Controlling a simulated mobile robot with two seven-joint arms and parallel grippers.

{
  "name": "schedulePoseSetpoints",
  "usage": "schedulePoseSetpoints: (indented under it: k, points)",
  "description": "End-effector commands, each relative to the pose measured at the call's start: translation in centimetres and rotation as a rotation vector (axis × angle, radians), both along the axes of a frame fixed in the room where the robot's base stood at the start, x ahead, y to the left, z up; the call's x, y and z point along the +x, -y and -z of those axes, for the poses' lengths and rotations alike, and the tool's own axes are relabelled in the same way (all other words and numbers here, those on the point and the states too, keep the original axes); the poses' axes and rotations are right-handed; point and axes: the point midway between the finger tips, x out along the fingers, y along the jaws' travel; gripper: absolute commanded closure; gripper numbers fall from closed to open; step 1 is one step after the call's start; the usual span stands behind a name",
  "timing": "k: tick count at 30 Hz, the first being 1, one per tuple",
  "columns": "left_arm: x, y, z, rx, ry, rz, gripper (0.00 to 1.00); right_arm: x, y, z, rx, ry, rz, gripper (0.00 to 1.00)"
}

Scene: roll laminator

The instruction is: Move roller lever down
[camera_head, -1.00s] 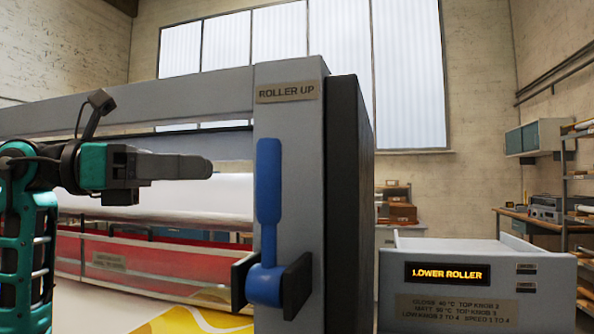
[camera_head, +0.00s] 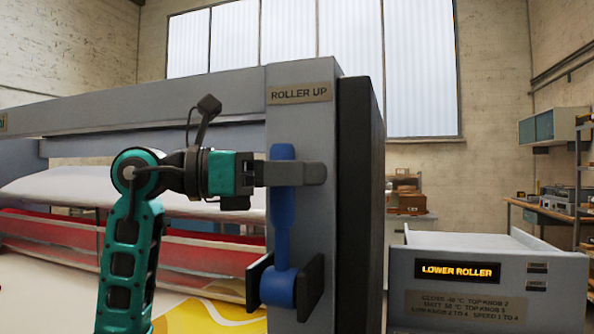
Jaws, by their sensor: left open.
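The blue roller lever (camera_head: 281,225) stands upright on the grey end post of the laminator, with its round hub (camera_head: 278,287) at the bottom between two black brackets. A plate reading "ROLLER UP" (camera_head: 299,93) is above it. My left gripper (camera_head: 305,173) comes in from the left and lies across the upper part of the lever, hiding a band just below its top. Its jaws are open; whether they touch the lever I cannot tell. My right gripper is not in view.
A control box (camera_head: 490,300) at the right shows "LOWER ROLLER" on its lit display (camera_head: 456,271). The white roller (camera_head: 60,190) and a red bar (camera_head: 60,235) lie behind my left arm. Shelves and a workbench stand farther back right.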

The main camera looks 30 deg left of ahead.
Motion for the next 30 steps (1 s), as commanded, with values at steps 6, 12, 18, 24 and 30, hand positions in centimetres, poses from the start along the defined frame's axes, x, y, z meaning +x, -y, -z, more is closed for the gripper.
schedulePoseSetpoints:
  k: [6, 12, 18, 24, 30]
  points:
    - [-0.02, -0.04, 0.01, 0.000, 0.000, 0.000, 0.51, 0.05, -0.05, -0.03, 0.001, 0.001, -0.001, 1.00]
    - [-0.02, -0.05, 0.01, 0.000, 0.000, 0.000, 0.70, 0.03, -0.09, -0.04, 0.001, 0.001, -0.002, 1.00]
    - [-0.02, -0.05, 0.02, 0.001, -0.001, 0.000, 0.90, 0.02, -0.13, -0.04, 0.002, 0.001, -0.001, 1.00]
    - [-0.02, -0.06, 0.03, 0.000, -0.001, 0.000, 1.00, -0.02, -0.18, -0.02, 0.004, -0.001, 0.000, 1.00]
    - [0.03, -0.05, 0.06, 0.001, 0.002, -0.001, 1.00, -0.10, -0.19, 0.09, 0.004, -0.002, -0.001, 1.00]
